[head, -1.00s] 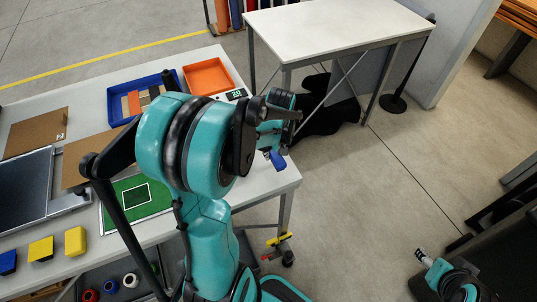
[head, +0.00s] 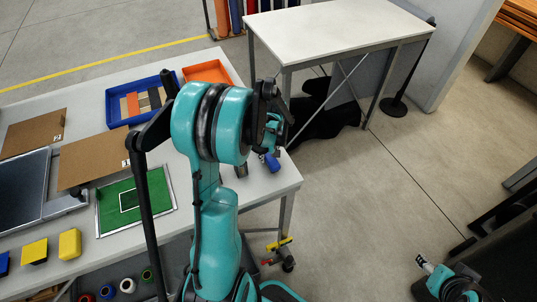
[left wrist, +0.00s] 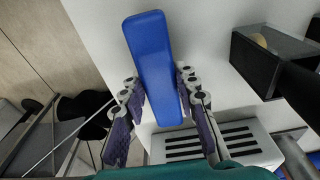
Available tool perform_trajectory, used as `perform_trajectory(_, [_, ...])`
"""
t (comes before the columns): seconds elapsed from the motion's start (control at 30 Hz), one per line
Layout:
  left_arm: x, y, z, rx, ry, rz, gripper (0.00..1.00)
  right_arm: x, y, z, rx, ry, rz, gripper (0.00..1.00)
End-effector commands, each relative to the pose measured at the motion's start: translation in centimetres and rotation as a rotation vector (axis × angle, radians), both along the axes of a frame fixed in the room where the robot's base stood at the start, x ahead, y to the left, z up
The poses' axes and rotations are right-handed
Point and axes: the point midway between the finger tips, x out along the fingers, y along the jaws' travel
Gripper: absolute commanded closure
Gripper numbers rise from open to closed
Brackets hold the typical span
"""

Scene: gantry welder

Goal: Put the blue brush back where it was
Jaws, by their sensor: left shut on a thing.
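The blue brush (head: 272,162) is in my left gripper (head: 268,147), near the right end of the long work table (head: 283,184). In the left wrist view the brush (left wrist: 155,65) stands long and flat between the two purple-padded fingers of the left gripper (left wrist: 160,108), which are shut on it. Its lower end is between the fingers. I cannot tell whether the brush touches the table top. My right gripper (head: 424,262) is low at the lower right of the head view, away from the table; its finger opening is too small to read.
In the left wrist view a black box (left wrist: 257,68) and a grey slotted block (left wrist: 210,145) stand close to the brush. A blue tray (head: 117,108), an orange tray (head: 205,70) and a green mat (head: 157,186) are on the table. A white-topped table (head: 340,32) stands behind.

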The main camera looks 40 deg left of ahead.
Motion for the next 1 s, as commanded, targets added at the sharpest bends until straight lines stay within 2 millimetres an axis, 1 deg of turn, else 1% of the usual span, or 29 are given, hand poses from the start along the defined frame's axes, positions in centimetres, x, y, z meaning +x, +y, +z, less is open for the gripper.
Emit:
perform_trajectory(0.07, [0.0, 0.0, -0.4, 0.000, 0.000, 0.000, 1.00, 0.0, 0.0, -0.4, 0.000, 0.000, 0.000, 0.46])
perform_trajectory(0.1, [0.0, 0.0, -0.3, 0.000, 0.000, 0.000, 0.60, 0.0, 0.0, -0.3, 0.000, 0.000, 0.000, 0.46])
perform_trajectory(0.13, [0.0, 0.0, -0.3, 0.000, 0.000, 0.000, 0.52, 0.0, 0.0, -0.3, 0.000, 0.000, 0.000, 0.46])
perform_trajectory(0.17, [0.0, 0.0, -0.3, 0.000, 0.000, 0.000, 0.50, 0.0, 0.0, -0.3, 0.000, 0.000, 0.000, 0.46])
perform_trajectory(0.43, [0.0, 0.0, -0.2, 0.000, 0.000, 0.000, 0.50, 0.0, 0.0, -0.2, 0.000, 0.000, 0.000, 0.46])
perform_trajectory(0.57, [0.0, 0.0, 0.6, 0.000, 0.000, 0.000, 0.50, 0.0, 0.0, 0.4, 0.000, 0.000, 0.000, 0.46])
perform_trajectory(0.67, [-0.1, -0.2, 2.2, 0.000, 0.000, -0.001, 0.50, 0.0, 0.0, 0.8, 0.000, 0.000, 0.000, 0.46])
perform_trajectory(0.9, [-0.4, -0.9, 7.7, 0.000, 0.000, -0.001, 0.50, 0.0, 0.0, 2.3, 0.000, 0.000, 0.000, 0.46])
perform_trajectory(1.0, [-0.6, -1.1, 9.6, 0.000, 0.000, 0.000, 0.50, 0.0, 0.0, 2.8, 0.000, 0.000, 0.000, 0.46])
